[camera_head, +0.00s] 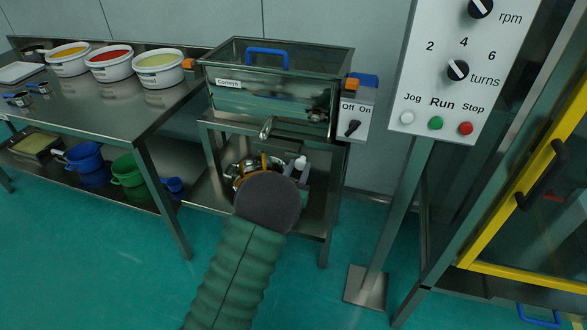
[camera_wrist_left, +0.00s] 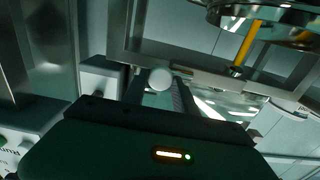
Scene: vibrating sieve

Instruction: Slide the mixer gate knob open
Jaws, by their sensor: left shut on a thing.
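The mixer stands in the middle of the head view as a steel box (camera_head: 262,95) with a blue handle on its lid. A round white knob (camera_wrist_left: 160,79) shows in the wrist view, between the fingers of my left gripper (camera_wrist_left: 158,86), which is shut on it. In the head view a small white knob (camera_head: 300,162) shows below the box, just beyond my dark round wrist. My wrist hides most of the left fingers and part of the lower frame there. The gate itself cannot be made out clearly. My right gripper is not in view.
A steel table (camera_head: 105,105) at left holds several white tubs. A control panel (camera_head: 458,75) on a post stands at right, close to a yellow-framed door (camera_head: 545,165). A switch box (camera_head: 352,118) sits on the mixer's right side. Floor is clear in front.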

